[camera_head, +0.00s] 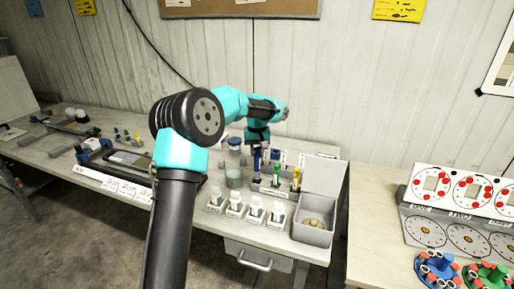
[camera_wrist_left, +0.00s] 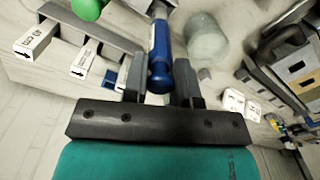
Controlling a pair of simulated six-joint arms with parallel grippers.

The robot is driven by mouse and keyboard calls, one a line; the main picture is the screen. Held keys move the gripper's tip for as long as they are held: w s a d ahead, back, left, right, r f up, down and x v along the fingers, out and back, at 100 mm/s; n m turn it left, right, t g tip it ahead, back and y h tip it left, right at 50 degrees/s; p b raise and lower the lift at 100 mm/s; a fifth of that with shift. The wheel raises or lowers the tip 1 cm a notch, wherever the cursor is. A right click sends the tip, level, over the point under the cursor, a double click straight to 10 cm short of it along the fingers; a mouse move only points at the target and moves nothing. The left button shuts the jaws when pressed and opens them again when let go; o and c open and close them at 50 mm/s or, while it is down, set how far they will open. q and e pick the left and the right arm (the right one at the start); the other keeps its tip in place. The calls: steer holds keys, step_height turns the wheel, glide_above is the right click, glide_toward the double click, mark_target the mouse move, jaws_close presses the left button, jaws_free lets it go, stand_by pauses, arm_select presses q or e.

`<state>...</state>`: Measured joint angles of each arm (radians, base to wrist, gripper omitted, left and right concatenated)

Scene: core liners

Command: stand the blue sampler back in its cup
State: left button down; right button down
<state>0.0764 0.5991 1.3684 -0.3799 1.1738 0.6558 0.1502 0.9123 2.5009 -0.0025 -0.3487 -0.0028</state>
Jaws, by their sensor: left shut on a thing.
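My left gripper (camera_head: 257,140) is shut on the blue sampler (camera_head: 257,160), which hangs below it at the left end of a grey rack (camera_head: 268,189). In the left wrist view the sampler's blue handle (camera_wrist_left: 160,58) sits between the two fingers of my gripper (camera_wrist_left: 158,84). A green sampler (camera_head: 277,173) and a yellow sampler (camera_head: 296,177) stand upright in the rack to the right. The blue sampler's lower end and its cup are too small to tell apart, so I cannot tell whether it is inside. My right gripper is not in view.
A blue-lidded jar (camera_head: 235,170) stands left of the rack. Several small white labelled holders (camera_head: 235,206) line the front. An open grey box (camera_head: 313,235) is at the bench's right end. A second table at right holds dial boards (camera_head: 462,238).

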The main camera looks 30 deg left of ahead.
mark_target(257, 161)
arm_select(q)
steer(key=shift+f, duration=2.6)
steer(key=c, duration=0.8)
jaws_free()
steer(key=shift+r, duration=0.15)
steer(key=shift+r, duration=3.4)
